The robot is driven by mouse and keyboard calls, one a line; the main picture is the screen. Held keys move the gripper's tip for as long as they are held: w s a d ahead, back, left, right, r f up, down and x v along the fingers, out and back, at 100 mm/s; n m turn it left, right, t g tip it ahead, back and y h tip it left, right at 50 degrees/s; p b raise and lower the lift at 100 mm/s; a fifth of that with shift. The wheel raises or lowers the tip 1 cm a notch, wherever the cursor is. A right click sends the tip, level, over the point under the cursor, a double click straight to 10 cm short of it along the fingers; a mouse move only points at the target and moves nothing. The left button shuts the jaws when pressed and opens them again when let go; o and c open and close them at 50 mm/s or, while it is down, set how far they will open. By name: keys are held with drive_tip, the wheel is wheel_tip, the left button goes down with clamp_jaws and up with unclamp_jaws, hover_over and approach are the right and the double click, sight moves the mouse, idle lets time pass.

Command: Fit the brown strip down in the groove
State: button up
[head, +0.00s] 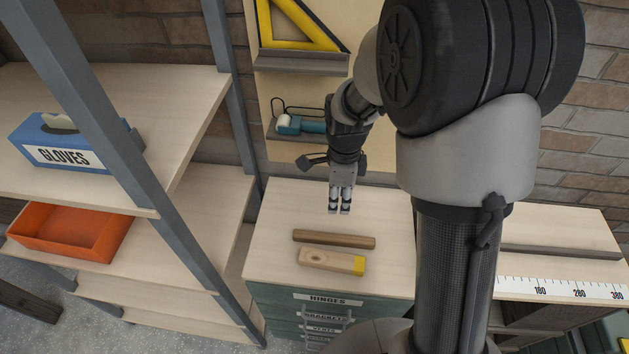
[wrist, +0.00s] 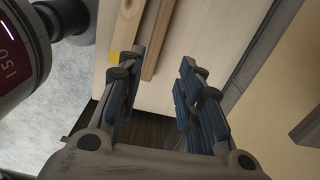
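The brown strip (head: 333,239) lies flat on the pale cabinet top, just behind a light wooden block (head: 325,258) with a yellow end and a round mark near its left end. My gripper (head: 340,210) points down over the back part of the cabinet top, behind the strip and apart from it. In the wrist view my gripper (wrist: 160,72) has its blue-padded fingers wide apart with nothing between them. The strip (wrist: 158,35) and the block (wrist: 127,25) show beyond the fingers there.
A shelf unit at left holds a blue glove box (head: 75,140) and an orange tray (head: 75,232). A yellow set square (head: 295,28) and a teal tool (head: 300,125) are on the back panel.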

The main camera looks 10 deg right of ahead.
drive_tip(key=b, duration=0.3)
hover_over(334, 236)
drive_tip(key=shift+m, duration=0.4)
wheel_tip(334, 236, down, 13)
drive_tip(key=shift+f, duration=0.1)
drive_tip(key=shift+f+b, duration=0.5)
drive_tip(key=shift+f, duration=2.15)
drive_tip(key=shift+s, duration=0.1)
drive_tip(key=shift+c, duration=0.3)
clamp_jaws()
